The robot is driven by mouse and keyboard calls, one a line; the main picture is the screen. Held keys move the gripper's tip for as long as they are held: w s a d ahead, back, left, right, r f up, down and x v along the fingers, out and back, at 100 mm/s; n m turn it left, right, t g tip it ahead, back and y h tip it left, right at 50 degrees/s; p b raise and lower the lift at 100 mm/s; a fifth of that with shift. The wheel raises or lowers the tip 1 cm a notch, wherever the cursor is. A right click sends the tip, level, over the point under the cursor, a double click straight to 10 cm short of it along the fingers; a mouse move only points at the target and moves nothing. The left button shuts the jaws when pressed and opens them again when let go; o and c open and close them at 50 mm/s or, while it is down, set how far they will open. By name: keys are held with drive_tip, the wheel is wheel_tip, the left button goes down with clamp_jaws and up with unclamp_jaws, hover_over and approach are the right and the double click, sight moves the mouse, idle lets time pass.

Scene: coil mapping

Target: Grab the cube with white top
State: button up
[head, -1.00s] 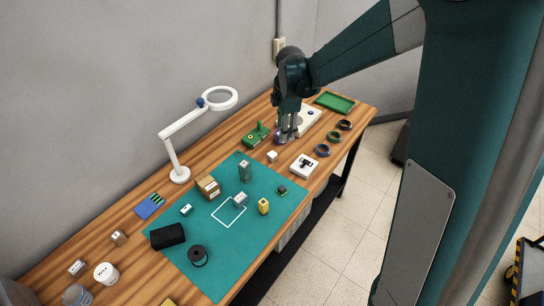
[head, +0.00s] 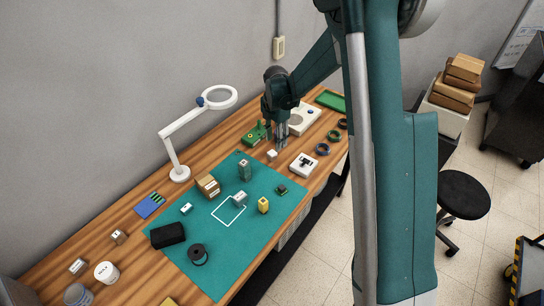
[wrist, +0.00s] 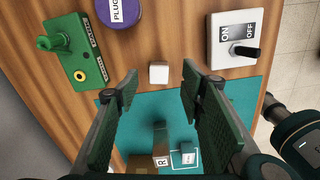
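A small cube with a white top (head: 272,156) stands on the bare wood just beyond the far edge of the green mat. In the wrist view the white cube (wrist: 159,73) lies in the gap between my fingertips, farther off and below them. My gripper (wrist: 159,84) is open and empty. In the head view my gripper (head: 281,146) points down, close to the cube and slightly behind and right of it. I cannot tell its exact height above the table.
A green joystick box (wrist: 72,50), a purple round piece marked PLUG (wrist: 120,10) and a white ON/OFF switch box (wrist: 237,40) surround the cube. The mat (head: 215,255) holds several blocks and a black spool (head: 198,255). A magnifier lamp (head: 180,172) stands at left.

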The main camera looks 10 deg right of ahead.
sight(272, 156)
drive_tip(key=shift+f, duration=1.3)
drive_tip(key=shift+w+f, duration=0.1)
drive_tip(key=shift+f, duration=2.5)
drive_tip(key=c, duration=1)
